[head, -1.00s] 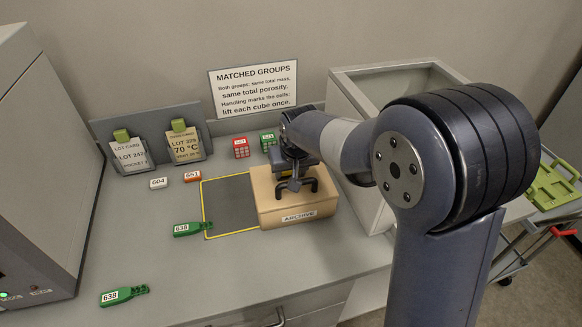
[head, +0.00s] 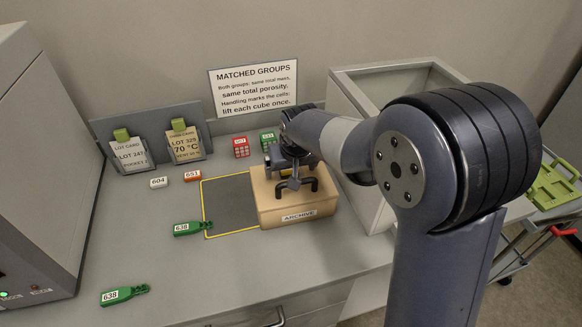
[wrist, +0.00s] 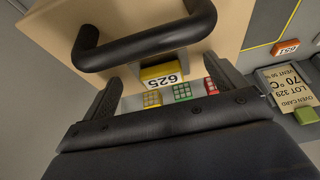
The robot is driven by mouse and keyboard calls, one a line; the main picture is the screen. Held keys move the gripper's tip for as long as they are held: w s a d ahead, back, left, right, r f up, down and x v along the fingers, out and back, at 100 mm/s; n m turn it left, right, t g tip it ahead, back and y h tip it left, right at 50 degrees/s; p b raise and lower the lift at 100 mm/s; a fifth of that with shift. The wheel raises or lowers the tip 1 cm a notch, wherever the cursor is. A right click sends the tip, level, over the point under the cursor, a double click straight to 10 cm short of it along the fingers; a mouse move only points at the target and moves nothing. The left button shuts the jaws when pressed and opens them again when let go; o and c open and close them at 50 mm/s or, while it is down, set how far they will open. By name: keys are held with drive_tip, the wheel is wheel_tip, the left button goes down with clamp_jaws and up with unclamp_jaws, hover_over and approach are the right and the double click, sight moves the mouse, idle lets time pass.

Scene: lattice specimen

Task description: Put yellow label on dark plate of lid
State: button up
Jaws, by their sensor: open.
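The yellow label (wrist: 163,77), marked 625, shows in the wrist view just beyond the edge of the tan lid. It lies between the two fingers of my gripper (wrist: 164,88), which are apart, with gaps on both sides. In the head view my gripper (head: 287,160) is at the back of the box, partly hidden by my wrist.
A dark mat (head: 228,200) with a yellow border lies left of the box. Red (head: 241,147) and green (head: 267,141) cubes stand behind it. Green tags (head: 190,229), an orange tag (head: 192,175) and a white tag (head: 158,182) lie left. A grey bin (head: 358,200) stands right.

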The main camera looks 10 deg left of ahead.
drive_tip(key=shift+r, duration=0.15)
drive_tip(key=shift+p+v, duration=1.35)
drive_tip(key=shift+v, duration=1.05)
drive_tip(key=v, duration=1)
drive_tip(key=shift+s+r+b, duration=0.15)
drive_tip(key=shift+r+b, duration=0.2)
drive_tip(key=shift+b, duration=0.1)
drive_tip(key=shift+d, duration=0.1)
drive_tip(key=x, duration=1.3)
drive_tip(key=shift+f, duration=0.1)
